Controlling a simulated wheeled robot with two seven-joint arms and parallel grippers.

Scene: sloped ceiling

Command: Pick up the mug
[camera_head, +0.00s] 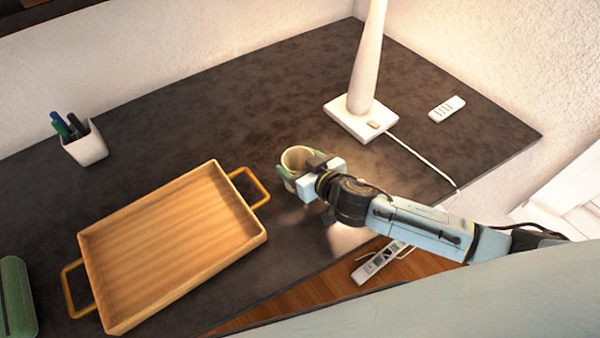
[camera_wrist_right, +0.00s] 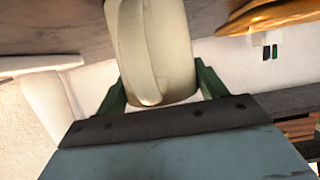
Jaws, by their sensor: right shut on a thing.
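The cream mug (camera_head: 296,158) is near the middle of the dark desk in the head view, just right of the wooden tray. My right gripper (camera_head: 291,178) comes in from the right and is shut on the mug. In the right wrist view the mug (camera_wrist_right: 158,50) is between the green fingers of my right gripper (camera_wrist_right: 155,88), with its handle facing the camera. The head view does not make clear whether the mug's base touches the desk. My left gripper is not in view.
A wooden tray (camera_head: 263,236) with brass handles lies left of the mug. A white lamp (camera_head: 352,122) with a cord stands behind, beside a remote (camera_head: 447,108). A white pen cup (camera_head: 86,148) and a green object (camera_head: 16,298) are at left. The desk (camera_head: 215,125) behind the tray is clear.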

